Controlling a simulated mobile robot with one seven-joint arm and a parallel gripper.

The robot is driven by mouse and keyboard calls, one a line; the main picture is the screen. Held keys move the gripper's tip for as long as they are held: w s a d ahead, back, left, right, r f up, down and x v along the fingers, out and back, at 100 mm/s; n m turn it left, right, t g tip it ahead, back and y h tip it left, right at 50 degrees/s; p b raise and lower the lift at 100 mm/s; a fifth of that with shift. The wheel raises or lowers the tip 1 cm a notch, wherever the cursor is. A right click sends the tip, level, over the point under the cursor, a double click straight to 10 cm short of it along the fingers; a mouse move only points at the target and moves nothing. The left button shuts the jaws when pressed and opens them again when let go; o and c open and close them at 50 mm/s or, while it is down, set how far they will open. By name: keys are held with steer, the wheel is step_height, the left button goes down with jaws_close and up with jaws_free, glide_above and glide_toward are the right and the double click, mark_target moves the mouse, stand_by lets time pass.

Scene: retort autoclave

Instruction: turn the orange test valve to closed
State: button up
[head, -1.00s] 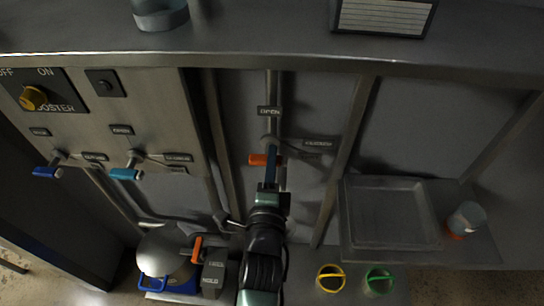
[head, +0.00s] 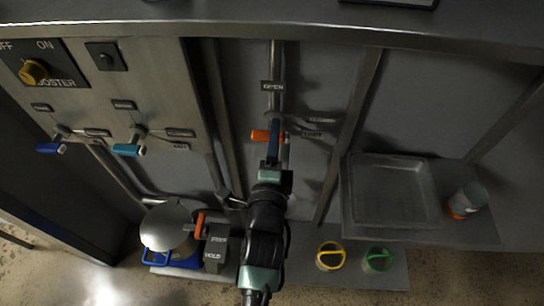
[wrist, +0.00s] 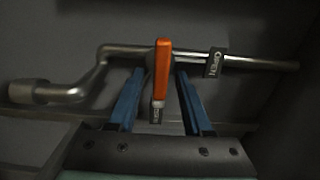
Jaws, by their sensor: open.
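The orange test valve handle (head: 261,135) is on a vertical pipe behind the panel frame, below an OPEN label (head: 272,86). A second label (head: 311,134) sits to its right, too blurred to read surely. In the wrist view the orange handle (wrist: 162,70) stands across the pipe, with the OPEN label (wrist: 215,63) to its right. My gripper (head: 278,130) is at the handle. In the wrist view its blue fingers (wrist: 158,78) are apart, one on each side of the handle, with gaps visible.
Two blue-handled valves (head: 50,148) (head: 128,150) and a yellow booster knob (head: 34,72) are on the left panel. Another orange lever (head: 199,225) is low by a HOLD box (head: 215,248). A metal tray (head: 395,222) and a cup (head: 467,200) are at right.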

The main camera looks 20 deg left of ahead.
steer(key=b+v, duration=0.3)
steer(key=v, duration=0.9)
steer(key=shift+s, duration=0.3)
